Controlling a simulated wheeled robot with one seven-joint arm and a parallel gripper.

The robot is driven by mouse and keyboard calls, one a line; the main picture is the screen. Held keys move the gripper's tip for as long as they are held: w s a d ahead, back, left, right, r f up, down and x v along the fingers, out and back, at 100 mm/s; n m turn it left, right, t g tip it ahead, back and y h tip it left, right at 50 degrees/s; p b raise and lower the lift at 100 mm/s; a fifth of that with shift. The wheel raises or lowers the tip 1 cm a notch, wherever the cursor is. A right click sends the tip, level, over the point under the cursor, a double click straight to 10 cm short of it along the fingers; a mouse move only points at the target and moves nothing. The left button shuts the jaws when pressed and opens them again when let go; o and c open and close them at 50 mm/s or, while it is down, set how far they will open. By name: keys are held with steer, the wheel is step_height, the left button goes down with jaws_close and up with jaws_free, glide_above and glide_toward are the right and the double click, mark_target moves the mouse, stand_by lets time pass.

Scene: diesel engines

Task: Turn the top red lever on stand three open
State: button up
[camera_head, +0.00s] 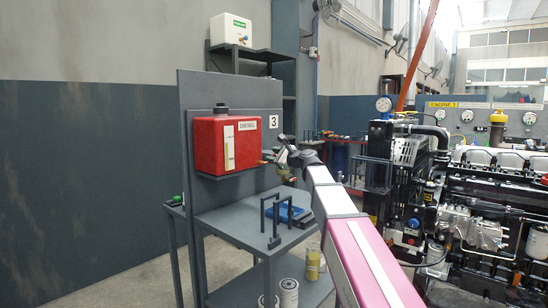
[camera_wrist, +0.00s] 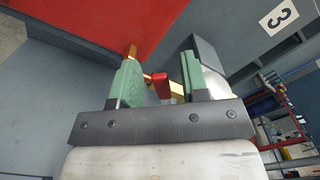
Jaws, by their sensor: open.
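The red lever (camera_wrist: 161,86) shows in the wrist view on a brass fitting (camera_wrist: 178,88) below the red diesel tank (camera_wrist: 95,28). My gripper (camera_wrist: 159,72) is open, with one green finger on each side of the lever. Whether either finger touches the lever I cannot tell. In the head view, the red tank (camera_head: 228,142) hangs on stand three's grey panel (camera_head: 218,90), beside a "3" label (camera_head: 273,121). My gripper (camera_head: 283,154) is at the tank's lower right there, and the lever is too small and covered to make out.
Below the tank, the stand's grey shelf (camera_head: 222,224) holds a dark bracket (camera_head: 275,222) and a blue item (camera_head: 291,212). Filters (camera_head: 288,292) stand on the lower shelf. A large engine (camera_head: 480,205) fills the right. Open floor shows at the left.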

steer(key=v, duration=1)
steer(key=shift+s+d, duration=0.3)
